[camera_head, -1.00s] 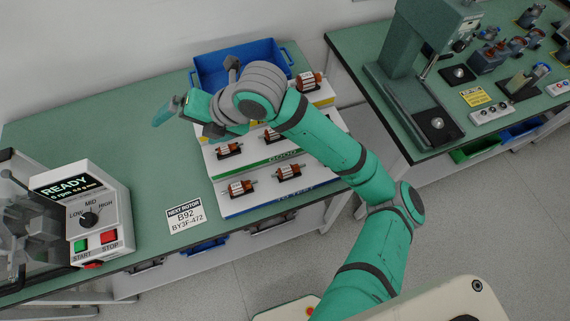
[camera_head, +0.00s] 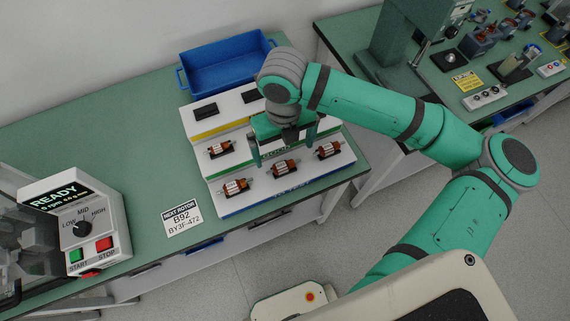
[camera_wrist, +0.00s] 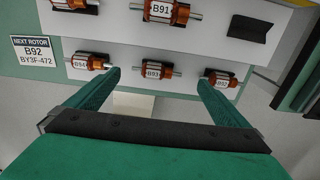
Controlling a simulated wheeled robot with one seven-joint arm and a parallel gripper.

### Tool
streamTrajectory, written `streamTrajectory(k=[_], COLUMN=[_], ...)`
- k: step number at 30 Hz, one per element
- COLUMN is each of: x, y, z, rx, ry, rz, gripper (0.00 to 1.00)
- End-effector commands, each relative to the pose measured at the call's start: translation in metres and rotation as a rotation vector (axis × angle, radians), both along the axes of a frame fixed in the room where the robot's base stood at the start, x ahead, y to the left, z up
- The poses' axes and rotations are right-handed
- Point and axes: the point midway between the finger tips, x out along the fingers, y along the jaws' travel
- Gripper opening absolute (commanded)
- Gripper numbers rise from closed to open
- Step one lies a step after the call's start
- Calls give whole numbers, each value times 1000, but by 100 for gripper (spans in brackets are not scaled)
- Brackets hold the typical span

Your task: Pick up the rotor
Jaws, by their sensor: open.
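Copper-and-white rotors with shafts sit in cradles on a stepped white rack (camera_head: 222,205). The front row holds a left rotor (camera_head: 236,187), a middle rotor (camera_head: 285,167) and a right rotor (camera_head: 329,150). In the wrist view, the left rotor (camera_wrist: 90,62) seems to read B94 and the middle one (camera_wrist: 152,70) B93; the right one's label (camera_wrist: 221,79) is hard to read. A rotor marked B91 (camera_wrist: 166,11) sits on the step behind. My gripper (camera_head: 284,149) is open and empty above the rack, its fingers (camera_wrist: 158,80) spread either side of the middle front rotor in the wrist view.
A sign (camera_head: 183,217) reads "NEXT ROTOR B92 BY3F-472". A blue bin (camera_head: 226,64) stands behind the rack. Two top-step cradles are empty. A tester reading READY (camera_head: 85,222) is at left. Green bench (camera_head: 110,130) is clear between. Another bench with equipment is at right.

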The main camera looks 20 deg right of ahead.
Motion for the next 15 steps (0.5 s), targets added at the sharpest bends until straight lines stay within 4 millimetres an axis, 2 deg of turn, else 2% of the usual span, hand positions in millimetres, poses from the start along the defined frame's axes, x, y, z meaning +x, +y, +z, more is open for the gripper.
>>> streamTrajectory(k=[8,15], x=[-1,-3], y=[-2,-2], z=[-20,-53], rx=[1,2], ry=[-1,0], rz=[-7,-14], gripper=[100,100])
